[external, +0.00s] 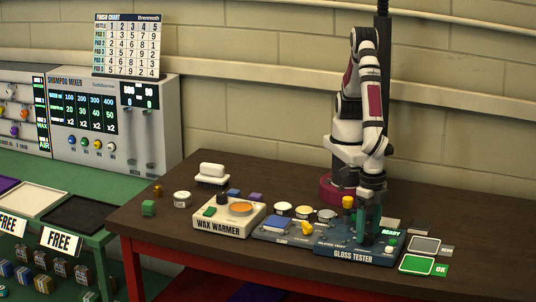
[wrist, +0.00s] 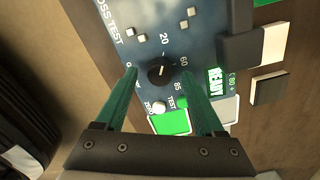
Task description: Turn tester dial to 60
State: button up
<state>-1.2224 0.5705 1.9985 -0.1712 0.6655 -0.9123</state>
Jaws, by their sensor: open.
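The gloss tester (external: 335,246) is a dark blue panel at the front of the table, and its face fills the middle of the wrist view (wrist: 195,45). Its dial (wrist: 160,71) is a round black knob with a light pointer mark, with 20, 60 and 85 printed around it. I cannot read for sure which number the mark faces. My gripper (wrist: 157,74) is open, with one green finger on each side of the dial; whether they touch it is unclear. In the external view my gripper (external: 367,222) hangs over the tester and hides the dial.
A green READY display (wrist: 217,80) and small TEST and ZERO buttons (wrist: 158,107) sit near the dial. The wax warmer (external: 228,216) and several tins (external: 283,208) stand left of the tester. A green OK pad (external: 424,265) lies to its right. The table's front right is clear.

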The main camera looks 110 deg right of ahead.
jog(key=shift+f, duration=0.4)
grip_shut()
jog(key=shift+m, duration=0.4)
jog(key=m, duration=0.5)
jog(key=shift+m, duration=0.3)
jog(key=m, duration=0.5)
jog(key=shift+m, duration=0.4)
